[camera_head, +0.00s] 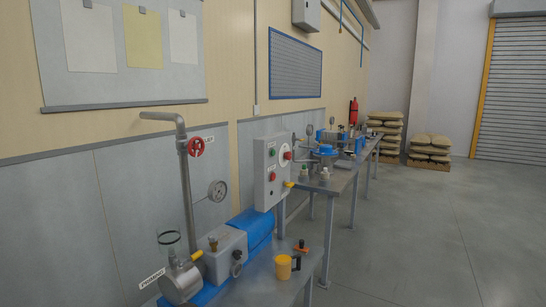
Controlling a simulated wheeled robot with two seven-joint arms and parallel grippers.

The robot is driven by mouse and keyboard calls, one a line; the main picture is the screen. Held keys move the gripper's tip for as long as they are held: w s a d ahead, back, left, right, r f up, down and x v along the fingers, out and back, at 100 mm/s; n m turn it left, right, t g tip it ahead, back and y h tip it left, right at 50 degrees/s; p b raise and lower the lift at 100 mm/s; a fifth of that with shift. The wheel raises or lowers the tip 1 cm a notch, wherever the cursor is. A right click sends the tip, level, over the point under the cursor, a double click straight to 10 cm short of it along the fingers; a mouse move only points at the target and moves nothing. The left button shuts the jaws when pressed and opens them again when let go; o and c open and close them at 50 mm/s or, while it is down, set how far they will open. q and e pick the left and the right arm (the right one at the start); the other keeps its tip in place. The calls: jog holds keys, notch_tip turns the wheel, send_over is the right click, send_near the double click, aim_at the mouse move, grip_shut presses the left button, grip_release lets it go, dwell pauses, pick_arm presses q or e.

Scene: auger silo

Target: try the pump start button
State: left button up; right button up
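A grey control box (271,172) stands upright at the end of the near bench, left of the long bench. Labels on the box are too small to read. A pump with a blue motor (252,229) and a grey housing (226,253) sits on the near bench in front of the box. A pipe (187,190) with a red valve wheel (195,147) and a gauge (217,191) rises beside it. Neither of my grippers shows.
A yellow mug (284,267) and an orange-handled item (301,247) are on the near bench (262,290). A long bench (340,182) with equipment runs back along the wall. Stacked sacks (430,147) stand behind. The floor (430,235) at right is clear.

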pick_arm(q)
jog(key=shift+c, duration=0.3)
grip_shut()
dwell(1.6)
